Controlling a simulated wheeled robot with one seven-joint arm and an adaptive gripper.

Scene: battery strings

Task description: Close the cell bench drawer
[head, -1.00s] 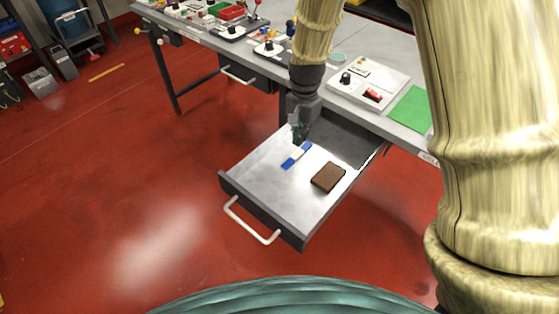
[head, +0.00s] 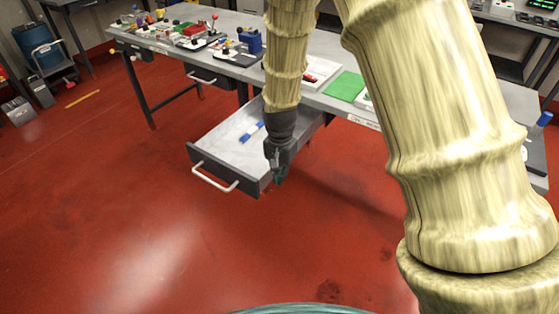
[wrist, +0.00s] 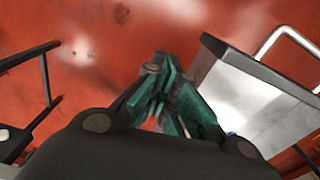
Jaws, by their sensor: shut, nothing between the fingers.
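The open drawer (head: 215,150) sticks out from under the bench, with a dark front and a white bar handle (head: 214,179). A blue and white item (head: 252,132) lies in it. My gripper (head: 278,180) is shut and empty, pointing down by the drawer's right side near its front corner in the head view; I cannot tell whether it touches. My arm hides part of the drawer's right side, and the brown block seen earlier does not show. In the wrist view, the gripper (wrist: 165,105) is over red floor, with the drawer (wrist: 250,100) and its handle (wrist: 290,45) to the right.
The bench top (head: 225,62) carries several devices and a green mat (head: 344,86). A second drawer (head: 212,76) sits shut farther left. The red floor (head: 150,220) in front is clear. Another bench stands at the upper right.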

